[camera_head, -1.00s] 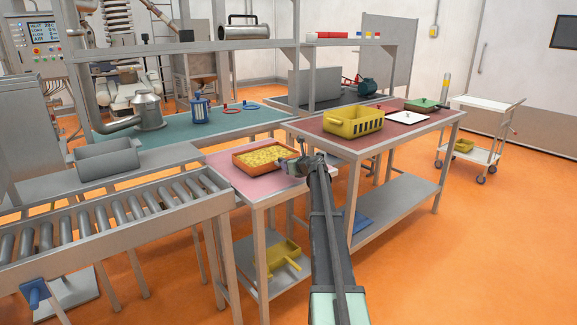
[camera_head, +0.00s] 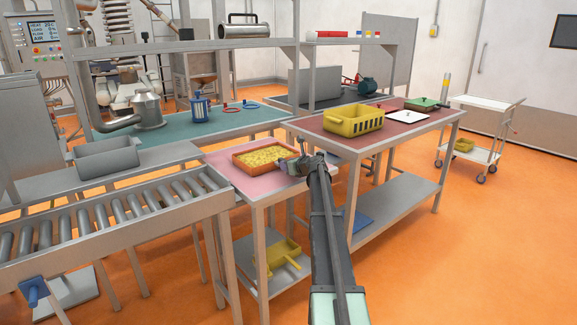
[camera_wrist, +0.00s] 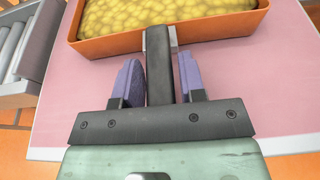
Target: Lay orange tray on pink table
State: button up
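The orange tray (camera_head: 258,173) is filled with yellow lumpy pieces and sits level at the pink table (camera_head: 240,186), apparently resting on its top. In the wrist view the orange tray (camera_wrist: 110,48) is at the top, over the pink table (camera_wrist: 80,118). A dark handle (camera_wrist: 160,70) runs from the tray's near wall towards my gripper. My gripper (camera_wrist: 160,78) has its two purple fingers on either side of this handle, with a visible gap at least on the right. In the head view my gripper (camera_head: 290,166) is at the tray's right side.
A roller conveyor (camera_head: 120,215) stands left of the pink table. A dark red table (camera_head: 310,127) with a yellow crate (camera_head: 353,122) is behind to the right. A yellow container (camera_head: 278,255) lies on the shelf below. Bare pink tabletop shows around the tray.

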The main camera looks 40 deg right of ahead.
jog(key=shift+o, duration=1.3)
jog(key=p+v, duration=0.3)
jog(key=v, duration=0.7)
jog(key=shift+s, duration=0.35)
jog(key=shift+r, duration=0.1)
